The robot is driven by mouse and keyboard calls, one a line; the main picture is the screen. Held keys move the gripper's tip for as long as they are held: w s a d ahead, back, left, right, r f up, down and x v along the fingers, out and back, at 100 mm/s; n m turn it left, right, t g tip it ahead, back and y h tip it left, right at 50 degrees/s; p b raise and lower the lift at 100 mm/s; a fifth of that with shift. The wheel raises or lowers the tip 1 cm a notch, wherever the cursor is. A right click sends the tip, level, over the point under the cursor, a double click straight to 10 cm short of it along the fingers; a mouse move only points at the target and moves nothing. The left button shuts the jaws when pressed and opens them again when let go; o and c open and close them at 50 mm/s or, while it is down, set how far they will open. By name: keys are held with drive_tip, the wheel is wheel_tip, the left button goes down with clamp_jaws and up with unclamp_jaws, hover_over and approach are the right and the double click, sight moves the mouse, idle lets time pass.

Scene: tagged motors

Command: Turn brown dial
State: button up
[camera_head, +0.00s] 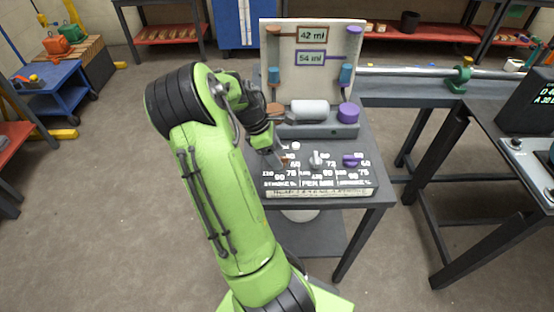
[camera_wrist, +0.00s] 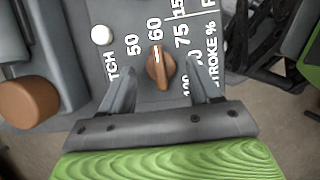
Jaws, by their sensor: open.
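The brown dial (camera_wrist: 160,70) is a small knob with a white pointer mark, on a panel printed with numbers. Its mark points towards the 60 in the wrist view. In the head view the brown dial (camera_head: 286,160) is the leftmost of three dials, partly covered by my gripper (camera_head: 277,157). In the wrist view my gripper (camera_wrist: 161,64) is open, with one finger on each side of the dial and a gap showing on both sides. I cannot tell how far the fingertips are above the panel.
Behind stands an upright board (camera_head: 312,83) with 42 ml and 54 ml labels. A white button (camera_wrist: 102,35) and a brown round knob (camera_wrist: 28,104) are near the gripper.

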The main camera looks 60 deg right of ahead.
drive_tip(key=shift+s+d+f, duration=0.1)
drive_tip(key=shift+s+f, duration=0.15)
drive_tip(key=shift+f, duration=0.45)
drive_tip(key=shift+c, duration=0.4)
drive_tip(key=c, duration=0.9)
